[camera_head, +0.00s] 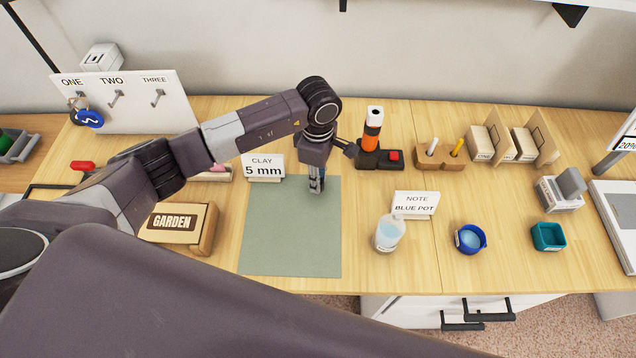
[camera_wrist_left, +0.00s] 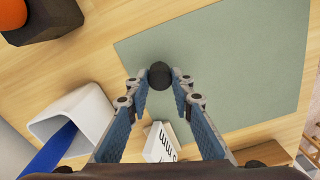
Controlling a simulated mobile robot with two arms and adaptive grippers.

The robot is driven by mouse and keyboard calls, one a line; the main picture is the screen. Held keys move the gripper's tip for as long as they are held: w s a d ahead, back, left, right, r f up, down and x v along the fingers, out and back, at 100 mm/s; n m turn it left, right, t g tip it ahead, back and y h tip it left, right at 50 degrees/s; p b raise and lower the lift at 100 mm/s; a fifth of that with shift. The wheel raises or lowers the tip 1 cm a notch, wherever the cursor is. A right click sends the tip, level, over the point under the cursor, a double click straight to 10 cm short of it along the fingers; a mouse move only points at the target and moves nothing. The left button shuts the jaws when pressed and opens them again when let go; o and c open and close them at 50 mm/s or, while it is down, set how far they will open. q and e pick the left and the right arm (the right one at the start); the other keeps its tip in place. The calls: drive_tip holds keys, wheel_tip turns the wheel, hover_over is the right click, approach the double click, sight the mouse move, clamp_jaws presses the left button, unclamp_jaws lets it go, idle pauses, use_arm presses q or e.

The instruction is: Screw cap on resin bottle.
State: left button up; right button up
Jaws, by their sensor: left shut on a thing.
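My left gripper (camera_head: 316,186) points down over the far right part of the grey-green mat (camera_head: 285,255). In the left wrist view its fingertips (camera_wrist_left: 160,80) are closed around a small round black cap (camera_wrist_left: 159,72). In the head view the fingers hide the cap. The clear bottle (camera_head: 389,236) with pale bluish contents stands upright on the table, right of the mat and apart from the gripper. Its top is too small to make out well. My right gripper is not in view.
A "NOTE BLUE POT" card (camera_head: 415,205) stands behind the bottle; a blue pot (camera_head: 483,239) and teal container (camera_head: 548,237) are to its right. A "CLAY 5 mm" card (camera_head: 263,167), an orange-and-black tool (camera_head: 372,135) and a GARDEN box (camera_head: 172,222) surround the mat.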

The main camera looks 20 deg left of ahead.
use_arm(q)
wheel_tip(320, 180, up, 18)
drive_tip(key=b, duration=0.4)
drive_tip(key=shift+f, duration=0.2)
